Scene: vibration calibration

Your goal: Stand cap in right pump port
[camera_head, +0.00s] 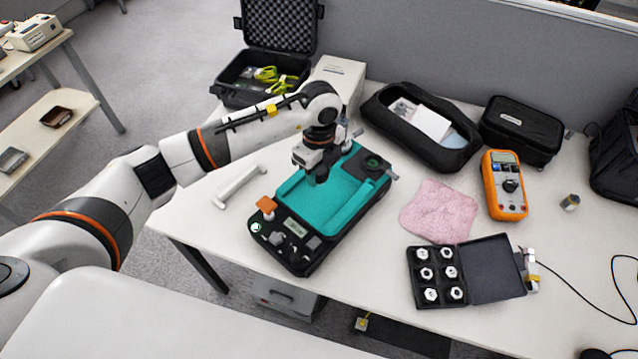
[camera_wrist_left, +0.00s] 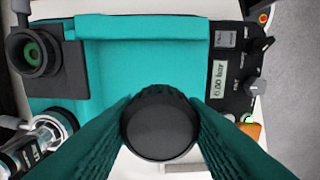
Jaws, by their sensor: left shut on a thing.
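The pump is a black unit with a teal top (camera_head: 342,203), standing on the white table. A round port with a green inside (camera_head: 372,162) is at its back right corner; it shows at the upper left of the left wrist view (camera_wrist_left: 36,52), with no cap on it. My left gripper (camera_head: 318,174) is over the teal top, to the left of this port. In the left wrist view its fingers (camera_wrist_left: 160,125) are shut on a round black cap (camera_wrist_left: 158,128), whose flat face points at the camera. The cap's far side is hidden. My right gripper is not in view.
A metal fitting (camera_wrist_left: 42,138) shows at the lower left of the left wrist view. A white handle (camera_head: 239,187) lies left of the pump. A pink cloth (camera_head: 440,210), an orange multimeter (camera_head: 504,185) and an open black case (camera_head: 497,268) with white nuts are to the right.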

